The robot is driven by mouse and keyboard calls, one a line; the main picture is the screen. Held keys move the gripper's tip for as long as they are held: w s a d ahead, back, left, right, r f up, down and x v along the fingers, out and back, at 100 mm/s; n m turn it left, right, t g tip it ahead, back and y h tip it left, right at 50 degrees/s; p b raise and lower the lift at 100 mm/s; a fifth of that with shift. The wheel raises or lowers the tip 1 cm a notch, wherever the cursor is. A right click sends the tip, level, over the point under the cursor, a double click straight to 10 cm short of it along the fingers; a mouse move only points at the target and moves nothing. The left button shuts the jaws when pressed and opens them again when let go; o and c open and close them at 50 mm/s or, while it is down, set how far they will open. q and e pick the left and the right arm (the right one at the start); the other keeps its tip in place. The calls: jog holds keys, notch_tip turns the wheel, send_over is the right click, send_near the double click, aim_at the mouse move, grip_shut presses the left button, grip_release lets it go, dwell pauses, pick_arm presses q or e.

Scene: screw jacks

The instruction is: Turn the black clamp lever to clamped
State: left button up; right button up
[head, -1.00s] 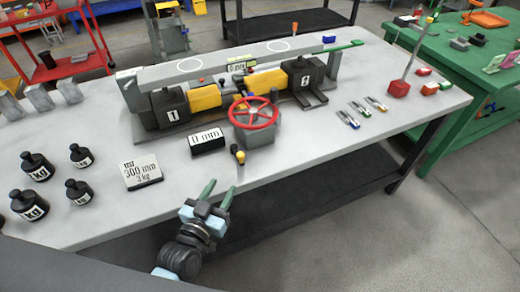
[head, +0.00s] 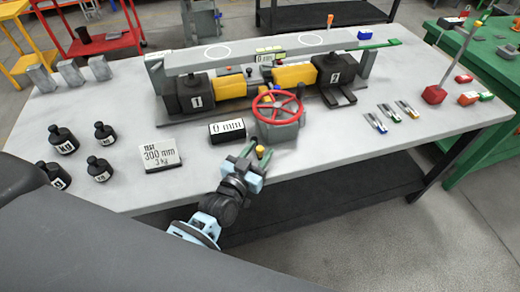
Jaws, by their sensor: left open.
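The screw-jack rig stands on the grey bench (head: 350,170), with a red handwheel (head: 278,105) on a grey gearbox (head: 275,132) at its front. A small yellow knob (head: 261,150) shows low at the front of the gearbox. The black clamp lever cannot be made out clearly there; my gripper partly covers that spot. My left gripper (head: 256,155) is open, its green fingers pointing at the gearbox front, around or just in front of the yellow knob. Contact cannot be told. My right gripper is not in view.
A "0 mm" display block (head: 227,131) stands just left of the gearbox. A "300 mm" test block (head: 161,155) and several black weights (head: 63,140) are at the left. Small coloured-ended parts (head: 390,116) and a red-based stand (head: 434,95) are at the right.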

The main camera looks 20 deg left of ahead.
pick_arm(q)
jog(key=shift+w+d, duration=0.1)
jog(key=shift+w, duration=0.45)
grip_shut()
jog(key=shift+s+a+m+h+b, duration=0.2)
jog(key=shift+a+m+h+b, duration=0.15)
jog(key=shift+m+h, duration=0.55)
jog(key=shift+g+h, duration=0.3)
